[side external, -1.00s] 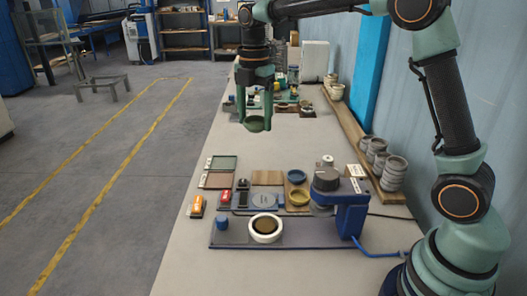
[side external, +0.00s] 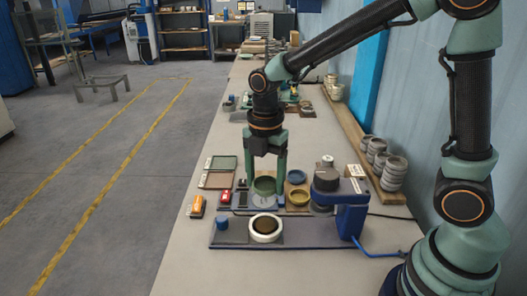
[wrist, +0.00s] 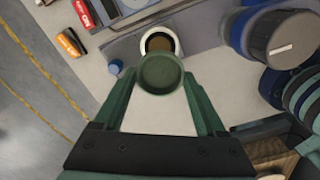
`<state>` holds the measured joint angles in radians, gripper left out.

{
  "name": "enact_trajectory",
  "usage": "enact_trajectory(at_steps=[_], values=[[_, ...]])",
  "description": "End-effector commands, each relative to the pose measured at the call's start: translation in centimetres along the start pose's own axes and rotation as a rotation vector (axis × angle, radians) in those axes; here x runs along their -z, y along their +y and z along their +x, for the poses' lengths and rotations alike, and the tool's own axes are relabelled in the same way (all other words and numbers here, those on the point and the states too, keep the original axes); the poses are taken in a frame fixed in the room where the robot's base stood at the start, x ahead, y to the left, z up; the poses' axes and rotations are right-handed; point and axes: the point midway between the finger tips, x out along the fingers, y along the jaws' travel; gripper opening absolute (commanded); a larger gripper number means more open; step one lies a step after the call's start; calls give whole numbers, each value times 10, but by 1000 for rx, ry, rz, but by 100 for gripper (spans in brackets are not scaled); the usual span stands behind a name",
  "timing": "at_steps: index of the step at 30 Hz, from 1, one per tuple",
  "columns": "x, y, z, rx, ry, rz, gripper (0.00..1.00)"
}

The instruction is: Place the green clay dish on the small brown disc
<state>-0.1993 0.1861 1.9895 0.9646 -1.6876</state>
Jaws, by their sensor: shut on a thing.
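My gripper (side external: 267,184) is shut on the green clay dish (side external: 265,186) and holds it above the middle of the bench. In the wrist view the green dish (wrist: 160,73) sits between the two green fingertips (wrist: 159,78). The small brown disc (side external: 265,225) lies inside a white ring (side external: 252,232) on the dark blue base plate, nearer the camera than the gripper. In the wrist view the brown disc (wrist: 159,43) shows just beyond the dish, partly covered by it.
A dark blue machine (side external: 350,205) with a round grey head stands right of the ring. A blue knob (side external: 221,223) is to its left. Yellow and blue rings (side external: 298,197), orange and red boxes (side external: 197,206) and stacked grey dishes (side external: 394,175) stand around.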

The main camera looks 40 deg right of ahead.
Motion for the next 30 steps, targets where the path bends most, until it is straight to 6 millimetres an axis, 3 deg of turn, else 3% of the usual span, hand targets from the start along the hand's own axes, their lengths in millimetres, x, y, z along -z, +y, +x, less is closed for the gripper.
enact_trajectory(at_steps=[3, 9, 14, 21, 30], values=[[0, -1, 30, 7, 1, 0, 17], [0, 0, 61, 2, 0, 0, 17], [0, 0, 71, 2, 0, 0, 17], [0, 0, 101, 2, 0, 0, 17], [0, 0, 104, -1, 0, 0, 17]])
